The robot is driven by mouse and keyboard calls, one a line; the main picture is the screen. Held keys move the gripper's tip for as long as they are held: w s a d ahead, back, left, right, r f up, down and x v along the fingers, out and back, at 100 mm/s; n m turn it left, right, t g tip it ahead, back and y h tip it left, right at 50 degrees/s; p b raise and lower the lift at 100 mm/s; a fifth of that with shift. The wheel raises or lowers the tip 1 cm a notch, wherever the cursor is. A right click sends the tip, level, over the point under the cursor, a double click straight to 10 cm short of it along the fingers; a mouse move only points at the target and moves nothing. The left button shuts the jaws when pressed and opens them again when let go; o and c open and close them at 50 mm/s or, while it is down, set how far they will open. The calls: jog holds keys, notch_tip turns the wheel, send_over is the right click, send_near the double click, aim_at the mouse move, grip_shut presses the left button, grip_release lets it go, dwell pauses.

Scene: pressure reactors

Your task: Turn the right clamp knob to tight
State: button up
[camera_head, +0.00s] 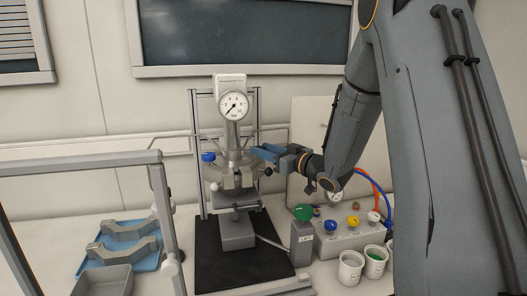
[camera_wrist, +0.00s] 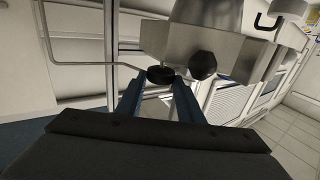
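The pressure reactor (camera_head: 234,172) stands on a black base, with a round gauge (camera_head: 233,105) on top and a metal clamp around its middle. A small black knob (camera_head: 268,171) sticks out at the clamp's right side. My gripper (camera_head: 262,153) is beside the reactor's right side, just above that knob. In the wrist view, my gripper's two blue fingers (camera_wrist: 158,82) are apart. A flat dark round knob (camera_wrist: 160,74) lies by the fingertips; I cannot tell whether they touch it. A faceted black knob (camera_wrist: 203,66) on the metal clamp body (camera_wrist: 195,40) is right of the fingers.
A blue knob (camera_head: 208,157) is at the reactor's left. A control box (camera_head: 345,240) with coloured knobs, a green-topped post (camera_head: 303,213) and cups (camera_head: 351,267) stand at the right.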

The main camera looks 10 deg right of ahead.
jog(key=shift+s+a+r+m+t+h+b, duration=0.1)
jog(key=shift+a+m+t+h+b, duration=0.2)
jog(key=shift+m+t+h+b, duration=0.5)
jog(key=shift+m+h+b, duration=0.3)
jog(key=shift+m+h, duration=0.3)
jog(key=shift+h, duration=0.7)
jog(key=o, duration=1.1)
jog(key=shift+s, duration=0.15)
